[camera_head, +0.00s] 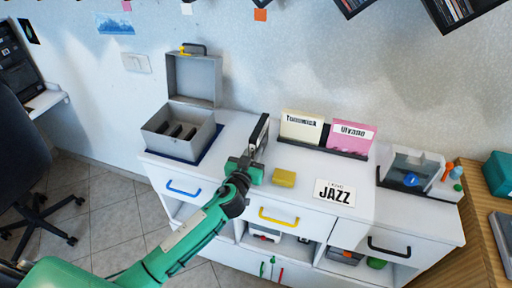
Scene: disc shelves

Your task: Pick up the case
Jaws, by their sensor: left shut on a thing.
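My left gripper (250,160), on the green arm, is over the white counter between the grey box and the card holders. It is shut on a thin dark case (259,132) with a pale edge, held upright and tilted a little. The gripper hides the lower end of the case. I cannot tell whether the case touches the counter. My right gripper is not in view.
An open grey box (183,128) with dark items inside stands at left. A yellow block (284,178), a JAZZ card (334,193), a cream card (301,127) and a pink card (352,136) are to the right. A clear-lidded device (412,167) stands at far right.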

